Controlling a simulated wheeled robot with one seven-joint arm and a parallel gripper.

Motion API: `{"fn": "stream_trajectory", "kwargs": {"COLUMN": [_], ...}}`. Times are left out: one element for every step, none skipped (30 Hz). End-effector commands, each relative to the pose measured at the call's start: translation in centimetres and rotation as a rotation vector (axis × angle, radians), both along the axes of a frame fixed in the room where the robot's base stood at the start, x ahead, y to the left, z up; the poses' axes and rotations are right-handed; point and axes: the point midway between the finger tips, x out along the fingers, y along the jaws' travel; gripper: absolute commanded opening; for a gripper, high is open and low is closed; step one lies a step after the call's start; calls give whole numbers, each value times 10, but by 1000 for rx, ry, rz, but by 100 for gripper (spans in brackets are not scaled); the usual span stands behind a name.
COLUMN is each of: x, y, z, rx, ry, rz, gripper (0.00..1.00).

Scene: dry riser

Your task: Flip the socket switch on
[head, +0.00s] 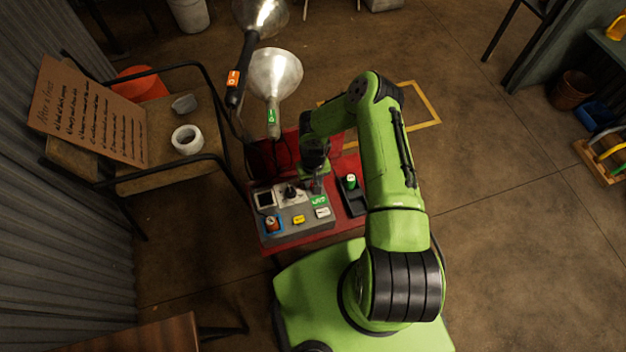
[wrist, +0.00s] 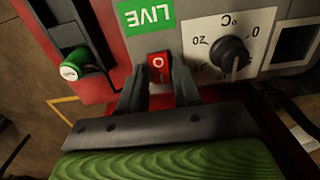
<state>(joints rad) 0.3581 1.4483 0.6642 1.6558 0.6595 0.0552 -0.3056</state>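The socket switch (wrist: 158,66) is a small red rocker with white O and I marks, below a green LIVE label (wrist: 146,14) in the wrist view. I cannot tell which side of the rocker is pressed. My gripper (wrist: 158,84) is partly open, with one dark finger on each side of the rocker and a gap between them. Whether the fingertips touch the rocker is unclear. In the head view my gripper (head: 317,186) is over the grey control panel (head: 290,234), and my arm and fingers hide the switch there.
A dial with temperature marks (wrist: 229,56) and a dark square opening (wrist: 296,44) lie right of the switch in the wrist view. A green-capped cylinder (wrist: 74,66) sits in a black holder at left.

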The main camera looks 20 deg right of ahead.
Motion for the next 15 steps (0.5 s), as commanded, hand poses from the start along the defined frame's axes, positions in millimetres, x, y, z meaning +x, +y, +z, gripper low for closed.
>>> {"fn": "stream_trajectory", "kwargs": {"x": [0, 0, 0, 0, 0, 0, 0, 0, 0, 1, 1, 2, 3, 4, 4], "y": [0, 0, 0, 0, 0, 0, 0, 0, 0, 0, 0, -1, -1, -1, -1], "z": [0, 0, 0, 0, 0, 0, 0, 0, 0, 0, -1, -2, -3, -3, -4], "rx": [0, 0, 0, 0, 0, 0, 0, 0, 0, 0, -1, -3, -4, -4, -4], "ry": [0, 0, 0, 0, 0, 0, 0, 0, 2, 6, 13, 26, 40, 56, 80], "rz": [0, 0, 0, 0, 0, 0, 0, 0, 0, 0, 0, 1, 2, 2, 2], "gripper": [24, 20, 14, 9, 4, 0, 0, 0, 0, 0, 0, 0, 0, 0, 0]}}
